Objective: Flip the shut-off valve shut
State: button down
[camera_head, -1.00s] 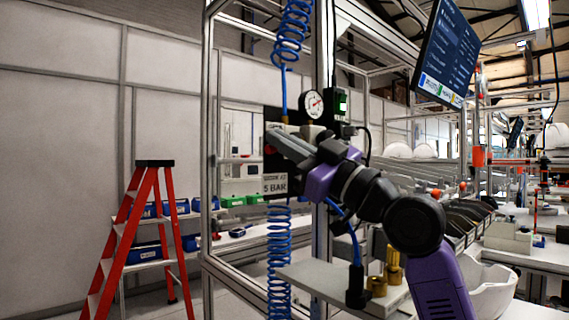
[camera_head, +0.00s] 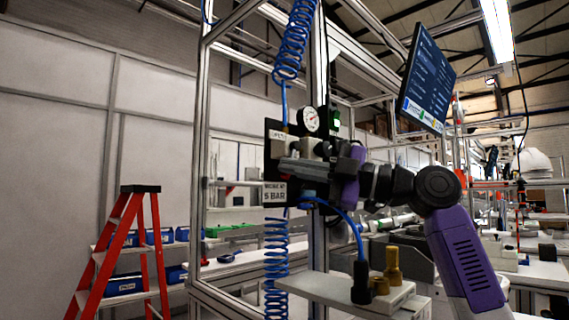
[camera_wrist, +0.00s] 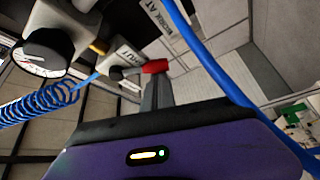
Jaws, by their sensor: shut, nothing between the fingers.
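The shut-off valve shows in the wrist view as a lever with a red handle (camera_wrist: 155,66) on a grey stem, beside a label plate of which "HUT" can be read. My gripper's closed fingers (camera_wrist: 152,92) are empty and sit at the red handle, overlapping it in view; I cannot tell whether they touch. In the head view my gripper (camera_head: 286,168) is in front of the dark valve panel (camera_head: 271,128), and hides the red handle. The fingers point left, above the "WORK AT 5 BAR" sign (camera_head: 274,194).
A pressure gauge (camera_head: 311,119) sits above my gripper. Coiled blue hoses (camera_head: 294,45) hang above and below the panel, and a blue hose (camera_wrist: 215,70) crosses the wrist view. Brass fittings (camera_head: 392,266) stand on a grey shelf (camera_head: 330,288) below. A red stepladder (camera_head: 117,250) stands left.

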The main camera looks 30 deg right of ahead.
jog(key=n+p, duration=0.1)
jog(key=d+n+g, duration=0.1)
jog(key=d+f+n+h+p, duration=0.1)
jog(key=shift+w+d+n+g+p, duration=0.1)
jog(key=shift+w+n+g+p, duration=0.2)
jog(key=shift+w+g, duration=0.1)
jog(key=shift+d+f, duration=0.1)
jog(key=shift+d, duration=0.05)
dwell(0.4)
jog(key=s+d+b, duration=0.1)
jog(key=s+d, duration=0.3)
jog(key=s, duration=0.4)
jog(key=shift+s, duration=0.3)
dwell(0.6)
